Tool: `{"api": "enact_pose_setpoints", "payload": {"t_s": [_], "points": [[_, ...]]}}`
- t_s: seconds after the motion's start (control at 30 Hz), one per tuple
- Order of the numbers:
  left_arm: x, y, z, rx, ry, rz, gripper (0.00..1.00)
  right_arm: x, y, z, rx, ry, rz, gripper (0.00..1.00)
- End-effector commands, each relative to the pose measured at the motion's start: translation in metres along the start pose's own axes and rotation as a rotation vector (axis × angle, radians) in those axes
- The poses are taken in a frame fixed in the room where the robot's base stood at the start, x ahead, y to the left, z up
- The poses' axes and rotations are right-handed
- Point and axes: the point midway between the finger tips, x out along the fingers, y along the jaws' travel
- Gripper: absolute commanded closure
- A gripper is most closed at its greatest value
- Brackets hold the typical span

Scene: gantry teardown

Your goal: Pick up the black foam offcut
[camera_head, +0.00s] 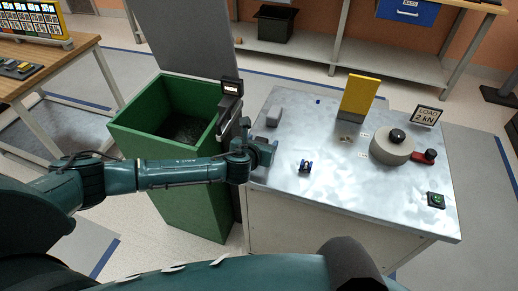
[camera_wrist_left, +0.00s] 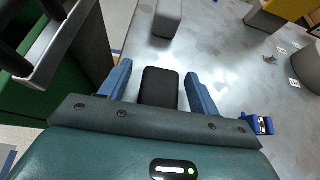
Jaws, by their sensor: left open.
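The black foam offcut (camera_wrist_left: 160,88) shows in the left wrist view as a dark, rounded block on the metal tabletop (camera_head: 320,205). My left gripper (camera_wrist_left: 160,84) is open, with one blue finger on each side of the block and a gap to each. In the head view my left gripper (camera_head: 266,150) is low at the left edge of the table, and the offcut is hidden behind it. Whether the fingers reach down to the tabletop I cannot tell. My right gripper is not in view.
A grey block (camera_head: 274,116) lies just beyond the gripper, and a small blue part (camera_head: 305,167) to its right. A green bin (camera_head: 170,180) stands left of the table. A yellow plate (camera_head: 358,96) and a round grey weight (camera_head: 391,148) stand further right.

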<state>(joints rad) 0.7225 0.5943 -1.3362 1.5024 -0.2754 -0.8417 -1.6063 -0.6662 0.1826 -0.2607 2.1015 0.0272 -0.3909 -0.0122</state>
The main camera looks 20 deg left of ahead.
Motion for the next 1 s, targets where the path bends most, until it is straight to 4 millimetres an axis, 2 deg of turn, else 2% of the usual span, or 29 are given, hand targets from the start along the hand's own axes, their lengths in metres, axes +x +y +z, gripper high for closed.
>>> {"api": "enact_pose_setpoints", "payload": {"t_s": [0.07,0.63,0.87,1.0], "points": [[0.000,0.000,0.000,0.000,0.000,0.000,0.40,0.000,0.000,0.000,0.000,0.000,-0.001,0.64],[0.000,0.000,0.000,0.000,0.000,0.001,0.86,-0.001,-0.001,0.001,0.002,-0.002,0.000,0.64],[-0.001,0.001,0.002,-0.001,-0.001,0.001,0.86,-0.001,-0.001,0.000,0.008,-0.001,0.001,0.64],[-0.009,0.000,0.018,-0.002,-0.004,0.000,0.86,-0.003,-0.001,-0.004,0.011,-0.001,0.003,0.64]]}}
